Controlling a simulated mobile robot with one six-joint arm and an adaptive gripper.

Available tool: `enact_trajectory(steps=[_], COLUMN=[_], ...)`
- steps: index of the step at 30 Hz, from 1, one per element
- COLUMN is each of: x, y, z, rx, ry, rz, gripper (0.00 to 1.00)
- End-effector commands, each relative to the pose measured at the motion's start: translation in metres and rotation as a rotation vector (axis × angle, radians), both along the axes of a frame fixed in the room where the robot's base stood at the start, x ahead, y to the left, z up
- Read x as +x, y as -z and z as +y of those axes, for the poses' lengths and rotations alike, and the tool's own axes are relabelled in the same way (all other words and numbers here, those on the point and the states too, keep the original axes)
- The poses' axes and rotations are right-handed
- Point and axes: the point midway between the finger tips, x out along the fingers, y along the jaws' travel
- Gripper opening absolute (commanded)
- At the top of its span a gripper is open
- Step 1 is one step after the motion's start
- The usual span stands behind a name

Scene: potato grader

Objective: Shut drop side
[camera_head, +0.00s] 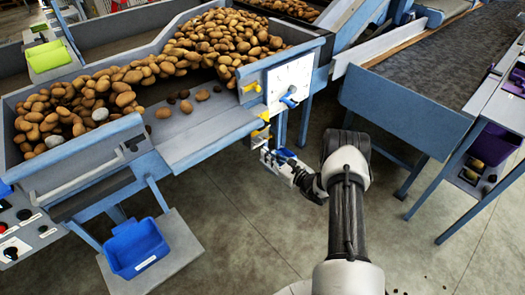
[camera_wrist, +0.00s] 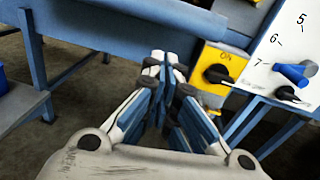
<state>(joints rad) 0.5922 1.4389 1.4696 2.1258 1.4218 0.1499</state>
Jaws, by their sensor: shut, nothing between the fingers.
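The blue-grey drop side (camera_head: 210,140) lies folded outward at the front of the potato table, leaving a gap in the table's front wall. A blue panel along the table's front edge fills the top of the wrist view (camera_wrist: 120,22); I cannot tell whether it is the drop side. My gripper (camera_head: 272,158) is low in front of the table, just right of the drop side and below its level. It is shut and empty, and its fingertips (camera_wrist: 165,68) point toward the table's underside. It looks apart from the panel.
Potatoes (camera_head: 215,40) are heaped behind the gap, with a few loose near it. A yellow switch box (camera_wrist: 215,75) and a white dial panel (camera_head: 289,80) are close to my gripper. A blue bin (camera_head: 135,247) sits at lower left.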

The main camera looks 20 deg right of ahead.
Motion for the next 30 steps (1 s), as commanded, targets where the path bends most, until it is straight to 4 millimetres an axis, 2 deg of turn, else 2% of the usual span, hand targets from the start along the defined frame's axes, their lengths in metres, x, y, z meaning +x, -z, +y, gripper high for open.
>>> enact_trajectory(steps=[1,3,8,11,21,23,25,30], x=[-0.003,-0.006,0.0,0.012,0.081,0.091,0.093,0.096], y=[0.015,0.026,0.033,0.034,0.037,0.037,0.019,0.001], z=[-0.009,-0.017,-0.021,-0.015,0.008,0.012,0.01,0.012], rx=[0.02,0.038,0.048,0.046,0.046,0.046,0.046,0.047], ry=[0.037,0.074,0.096,0.092,0.092,0.091,0.094,0.094], rz=[0.005,0.007,0.007,0.006,0.006,0.006,0.006,0.009], gripper=[0.0,0.0,0.0,0.0,0.0,0.0,0.0,0.0])
